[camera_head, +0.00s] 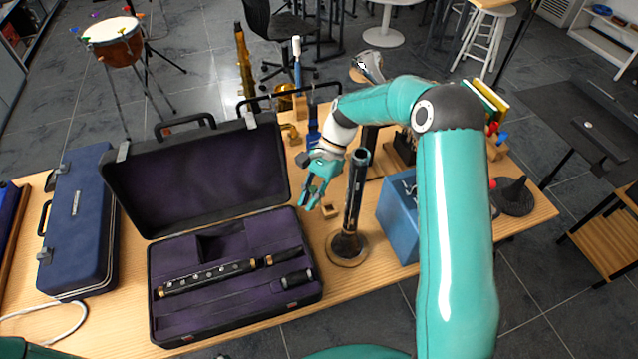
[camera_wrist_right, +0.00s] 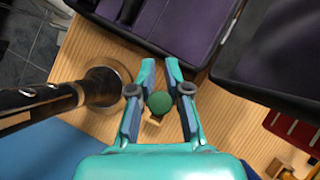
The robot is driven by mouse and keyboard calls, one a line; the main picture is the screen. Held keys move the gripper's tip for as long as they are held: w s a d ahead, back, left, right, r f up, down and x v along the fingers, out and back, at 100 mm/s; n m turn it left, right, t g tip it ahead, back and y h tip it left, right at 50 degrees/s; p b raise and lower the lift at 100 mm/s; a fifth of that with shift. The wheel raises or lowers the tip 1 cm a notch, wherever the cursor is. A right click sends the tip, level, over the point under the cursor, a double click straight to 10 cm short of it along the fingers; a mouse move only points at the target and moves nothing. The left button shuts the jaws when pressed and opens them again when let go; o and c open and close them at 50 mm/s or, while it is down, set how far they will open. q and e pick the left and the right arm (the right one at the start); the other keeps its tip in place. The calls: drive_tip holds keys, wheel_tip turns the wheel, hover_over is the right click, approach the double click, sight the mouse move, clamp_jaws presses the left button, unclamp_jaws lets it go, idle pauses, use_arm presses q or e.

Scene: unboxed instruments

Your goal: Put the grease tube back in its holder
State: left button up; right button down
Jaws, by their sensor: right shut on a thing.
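My right gripper (camera_head: 312,195) is above the table between the open case and the upright black stand. In the right wrist view its fingers (camera_wrist_right: 161,75) are on either side of a round green end (camera_wrist_right: 159,103), apparently the grease tube seen end-on, and are shut on it. I cannot pick the tube out from the teal fingers in the head view. A small wooden block (camera_head: 329,211), apparently the holder, sits on the table just right of the gripper; it shows partly behind the green end in the wrist view (camera_wrist_right: 154,120). My left gripper is not in view.
The open purple-lined case (camera_head: 315,293) holds instrument parts. An upright black instrument piece (camera_head: 355,190) on a round base stands close to my right gripper. A blue box (camera_head: 398,218) is right of it. A closed blue case (camera_head: 78,220) lies left.

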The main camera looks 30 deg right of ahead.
drive_tip(key=w+d+r+m+t+y, duration=0.1)
drive_tip(key=d+m+t+y, duration=0.1)
drive_tip(key=d+m+t, duration=0.4)
drive_tip(key=m+b, duration=0.1)
drive_tip(key=b, duration=0.4)
hover_over(323, 209)
drive_tip(key=shift+g, duration=0.4)
drive_tip(key=shift+w+f, duration=0.1)
drive_tip(key=shift+f, duration=2.2)
drive_tip(key=shift+r, duration=0.1)
drive_tip(key=shift+f, duration=0.65)
drive_tip(key=shift+f+b, duration=0.65)
drive_tip(key=shift+f, duration=0.35)
idle(0.6)
